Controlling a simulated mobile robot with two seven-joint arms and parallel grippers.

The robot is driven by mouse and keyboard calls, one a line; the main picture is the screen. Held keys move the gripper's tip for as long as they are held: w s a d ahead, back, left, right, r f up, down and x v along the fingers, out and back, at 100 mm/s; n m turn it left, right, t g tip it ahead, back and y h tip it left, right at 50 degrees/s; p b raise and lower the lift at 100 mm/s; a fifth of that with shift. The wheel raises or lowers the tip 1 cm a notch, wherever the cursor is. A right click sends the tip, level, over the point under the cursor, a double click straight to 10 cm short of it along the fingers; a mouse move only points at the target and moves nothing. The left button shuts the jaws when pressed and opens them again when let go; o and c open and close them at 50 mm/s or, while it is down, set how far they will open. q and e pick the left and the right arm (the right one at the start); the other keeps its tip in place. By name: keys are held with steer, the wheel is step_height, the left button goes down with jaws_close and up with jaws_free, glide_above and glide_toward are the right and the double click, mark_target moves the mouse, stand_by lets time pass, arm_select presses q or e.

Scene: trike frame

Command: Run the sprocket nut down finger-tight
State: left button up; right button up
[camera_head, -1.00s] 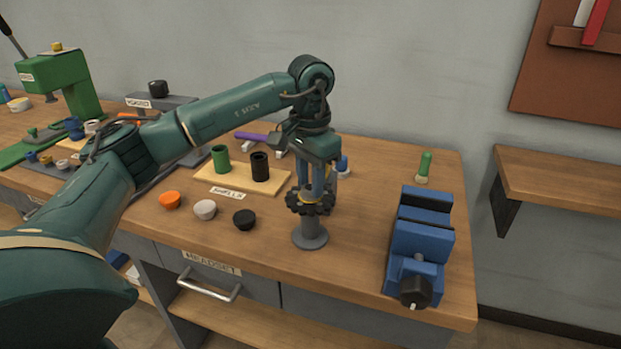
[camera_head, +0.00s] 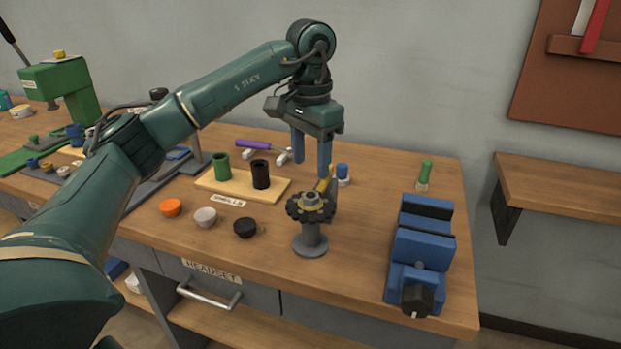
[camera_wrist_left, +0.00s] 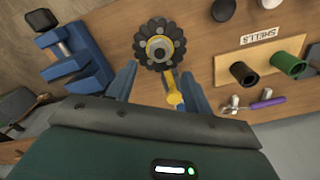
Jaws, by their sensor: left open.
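A dark toothed sprocket (camera_head: 296,208) lies flat on top of a grey round-based stand (camera_head: 311,245). A grey nut (camera_head: 311,198) sits at its centre, with a yellow ring around it and a yellow arm (camera_head: 325,184) reaching out from the hub. In the left wrist view the nut (camera_wrist_left: 159,49) shows inside the sprocket (camera_wrist_left: 143,42). My left gripper (camera_head: 312,168) is open and empty, above and slightly behind the sprocket, apart from the nut. Its two blue fingers point down. How tight the nut is cannot be seen. My right gripper is not in view.
A blue vise (camera_head: 419,250) stands to the right. A board (camera_head: 212,184) with green and black cups is left of the stand. Orange, white and black caps line the front.

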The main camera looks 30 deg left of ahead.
arm_select(q)
step_height(320, 180, up, 7)
steer(key=p, duration=0.1)
steer(key=shift+p, duration=0.3)
steer(key=shift+s+f, duration=0.15)
stand_by(0.5)
